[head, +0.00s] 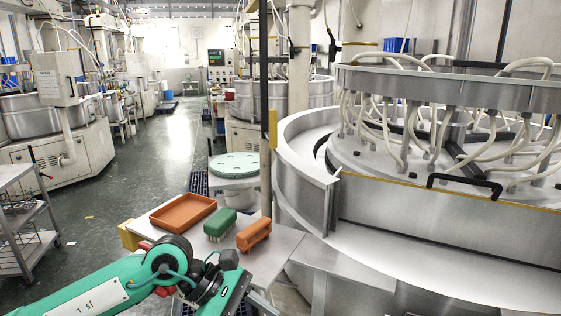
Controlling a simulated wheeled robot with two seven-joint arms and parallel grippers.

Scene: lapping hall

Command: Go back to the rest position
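My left arm (105,288), green with black joints, comes in from the lower left and bends in front of a small metal table (278,258). Its last visible link (236,290) runs down to the bottom edge of the picture, and the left gripper itself does not show. My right arm and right gripper are not in view. On the table lie an empty-looking orange tray (183,213), a green brush-like block (220,224) with bristles below, and an orange block (254,234) beside it. My arm covers the table's near left part.
A large round lapping machine (440,240) with white hoses fills the right side. A round green plate (236,164) sits behind the table. A metal cart (25,225) stands at the left. The floor aisle (150,150) between the machines is mostly clear.

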